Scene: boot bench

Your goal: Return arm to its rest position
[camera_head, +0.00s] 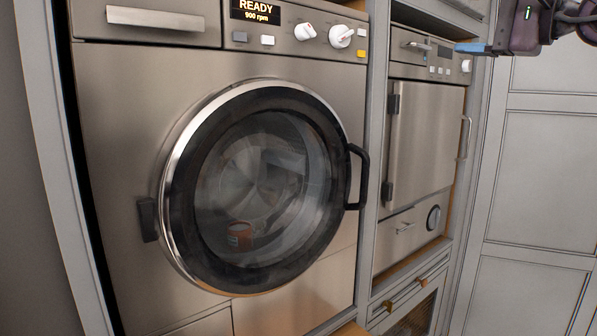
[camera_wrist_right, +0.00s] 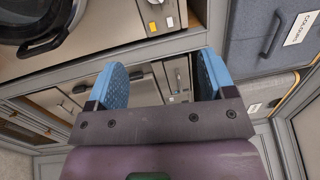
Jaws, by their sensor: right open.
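My right gripper (camera_head: 472,47) shows at the top right of the head view, with a blue finger near the upper panel of the right-hand appliance. In the right wrist view its two blue fingers stand apart (camera_wrist_right: 162,78) with nothing between them. The arm behind it is mostly outside the head view. My left gripper is not in view.
A washing machine (camera_head: 120,120) with a closed round door (camera_head: 345,130) fills the left; its display reads READY, 900 rpm. A smaller steel appliance (camera_head: 425,140) with a closed door stands right of it. Grey panels (camera_head: 540,180) line the far right. A labelled drawer (camera_wrist_right: 265,40) shows in the wrist view.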

